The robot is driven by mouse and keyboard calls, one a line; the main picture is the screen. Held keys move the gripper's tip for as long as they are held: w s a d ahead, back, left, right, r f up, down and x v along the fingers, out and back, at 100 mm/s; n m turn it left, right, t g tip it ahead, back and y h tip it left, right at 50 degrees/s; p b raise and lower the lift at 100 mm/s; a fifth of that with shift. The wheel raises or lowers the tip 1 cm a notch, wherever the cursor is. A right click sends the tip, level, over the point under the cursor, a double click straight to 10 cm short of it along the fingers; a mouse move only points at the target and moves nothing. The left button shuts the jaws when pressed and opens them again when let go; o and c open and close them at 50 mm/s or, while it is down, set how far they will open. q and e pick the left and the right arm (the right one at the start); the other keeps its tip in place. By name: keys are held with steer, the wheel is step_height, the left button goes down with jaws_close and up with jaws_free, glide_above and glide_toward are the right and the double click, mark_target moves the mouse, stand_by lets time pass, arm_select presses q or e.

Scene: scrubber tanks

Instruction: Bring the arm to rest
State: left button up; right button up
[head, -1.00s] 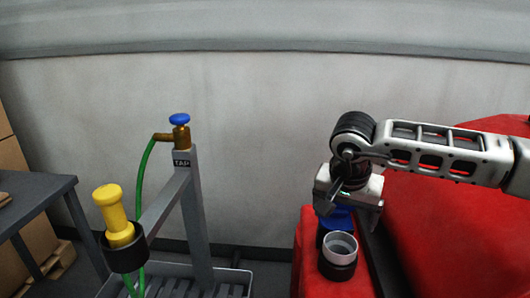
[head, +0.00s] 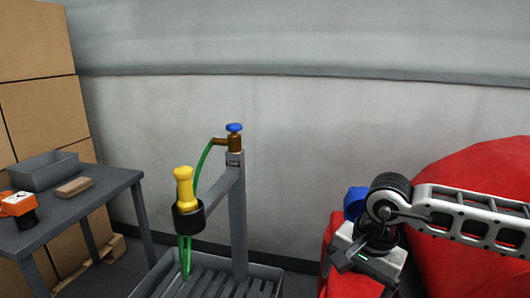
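My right arm reaches in from the right edge over the red machine. Its gripper (head: 358,275) hangs low at the bottom right, tilted downward. Its two dark fingers look spread apart, and I see nothing between them. The lower part is close to the bottom edge of the picture. A blue part (head: 354,203) shows just behind the wrist, partly hidden by it; I cannot tell whether it touches. My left gripper is out of the picture.
The red machine (head: 475,180) fills the right side. A grey stand with a brass tap (head: 235,143), green hose (head: 201,170) and yellow nozzle (head: 184,187) in a black holder rises from a slatted tray. A table (head: 95,200) and stacked boxes (head: 40,110) stand left.

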steer(key=s+a+m+g+y, duration=0.2)
steer(key=s+a+y, duration=0.35)
steer(key=a, duration=0.35)
steer(key=s+a+m+g+y, duration=0.35)
steer(key=s+a, duration=0.35)
steer(key=a, duration=0.3)
steer(key=a+r+m+t+y, duration=0.45)
steer(key=r+m+y, duration=0.45)
steer(key=m, duration=0.4)
steer(key=w+d+f+m+t+h, duration=0.3)
steer(key=d+f+m+t+h, duration=0.4)
steer(key=m, duration=0.8)
steer(key=w+d+f+m+t+h, duration=0.25)
steer(key=d+f+m+t, duration=0.2)
steer(key=m+t, duration=0.8)
steer(key=s+d+f+m+g+h, duration=0.3)
steer(key=s+d+f+m+g, duration=0.1)
steer(key=f+m, duration=0.4)
steer(key=s+d+f+m+g+h, duration=0.3)
steer(key=s+d+f+m+g, duration=0.2)
steer(key=s+f+m, duration=0.1)
steer(key=shift+d+f+m, duration=0.4)
steer(key=shift+f+m, duration=0.5)
steer(key=shift+m, duration=0.2)
